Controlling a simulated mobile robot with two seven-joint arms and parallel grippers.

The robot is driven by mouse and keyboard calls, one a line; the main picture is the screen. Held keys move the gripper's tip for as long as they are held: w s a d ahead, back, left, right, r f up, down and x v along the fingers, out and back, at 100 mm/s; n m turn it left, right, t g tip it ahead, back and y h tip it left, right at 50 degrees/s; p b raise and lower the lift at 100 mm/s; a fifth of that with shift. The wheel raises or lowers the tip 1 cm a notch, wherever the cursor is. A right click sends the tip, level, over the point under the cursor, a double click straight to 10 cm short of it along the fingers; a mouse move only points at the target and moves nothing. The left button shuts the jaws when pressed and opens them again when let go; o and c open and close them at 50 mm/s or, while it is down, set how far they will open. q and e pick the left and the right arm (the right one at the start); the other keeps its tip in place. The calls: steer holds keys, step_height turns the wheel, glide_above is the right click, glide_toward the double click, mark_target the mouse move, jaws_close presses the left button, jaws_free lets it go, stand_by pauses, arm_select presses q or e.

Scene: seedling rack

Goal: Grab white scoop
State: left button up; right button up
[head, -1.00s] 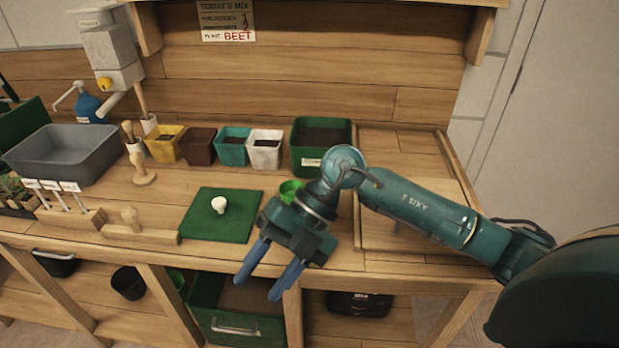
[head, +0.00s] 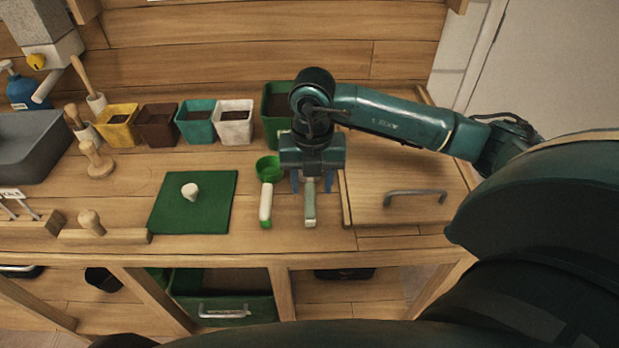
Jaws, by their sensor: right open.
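Two scoops lie side by side on the bench. The left one has a green bowl (head: 268,168) and a white handle with a green end (head: 266,203). My left gripper is not in view.
A green mat (head: 212,222) with a white-knobbed tool (head: 189,191) lies left of the scoops. Pots, including a white one (head: 233,124) and a large green one (head: 275,118), stand behind. A wooden board with a grey handle (head: 415,194) lies to the right.

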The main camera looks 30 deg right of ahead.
mark_target(310, 195)
steer(key=f, duration=0.3)
steer(key=f+p, duration=0.1)
steer(key=f, duration=0.1)
steer(key=shift+w, duration=0.3)
steer(key=shift+c, duration=0.2)
jaws_close()
